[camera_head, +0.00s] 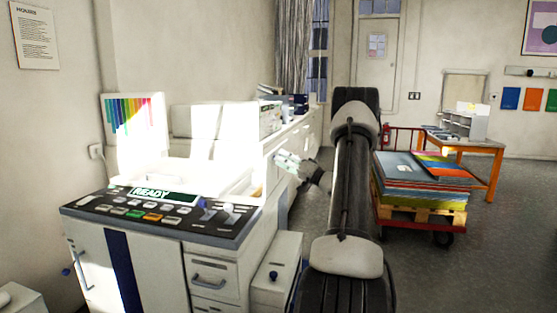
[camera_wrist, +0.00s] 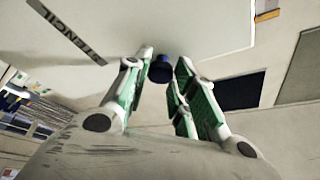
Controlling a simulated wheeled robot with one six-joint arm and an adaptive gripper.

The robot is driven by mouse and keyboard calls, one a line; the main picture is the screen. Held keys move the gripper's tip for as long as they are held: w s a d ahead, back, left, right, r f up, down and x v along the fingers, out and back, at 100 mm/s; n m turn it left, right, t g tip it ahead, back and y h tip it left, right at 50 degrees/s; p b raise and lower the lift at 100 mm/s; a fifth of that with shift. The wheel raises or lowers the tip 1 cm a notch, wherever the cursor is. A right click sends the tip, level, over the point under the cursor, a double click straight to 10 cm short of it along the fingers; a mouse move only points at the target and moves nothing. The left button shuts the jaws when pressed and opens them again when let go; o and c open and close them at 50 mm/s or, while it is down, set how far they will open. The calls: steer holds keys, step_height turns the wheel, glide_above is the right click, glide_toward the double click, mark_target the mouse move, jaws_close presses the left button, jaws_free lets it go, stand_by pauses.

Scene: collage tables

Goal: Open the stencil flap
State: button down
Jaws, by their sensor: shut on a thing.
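The stencil flap (camera_wrist: 205,25) is a pale panel in the wrist view, with a dark STENCIL label (camera_wrist: 66,32) that reads upside down. A dark blue knob (camera_wrist: 160,71) stands out from it. My gripper (camera_wrist: 165,58) has its green-padded fingers on either side of the knob and is shut on it. In the head view my gripper (camera_head: 287,161) is at the right side of the white printing machine (camera_head: 150,262), pointing left. Glare there hides the flap and knob. I cannot tell how far the flap stands from the machine.
The machine's control panel (camera_head: 155,212) reads READY. A white cabinet (camera_head: 275,275) with a blue knob stands low beside the machine. A pallet cart (camera_head: 420,215) with stacked coloured sheets is to the right, before an orange table (camera_head: 495,170). Grey floor is free at the right.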

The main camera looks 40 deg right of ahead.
steer(key=shift+s+d+f+t, duration=0.15)
steer(key=shift+s+d+t, duration=0.05)
steer(key=shift+s+t, duration=0.1)
steer(key=c, duration=1.2)
jaws_free()
steer(key=shift+o, duration=0.2)
steer(key=v, duration=1.2)
steer(key=shift+d+m, duration=0.1)
steer(key=shift+m, duration=0.2)
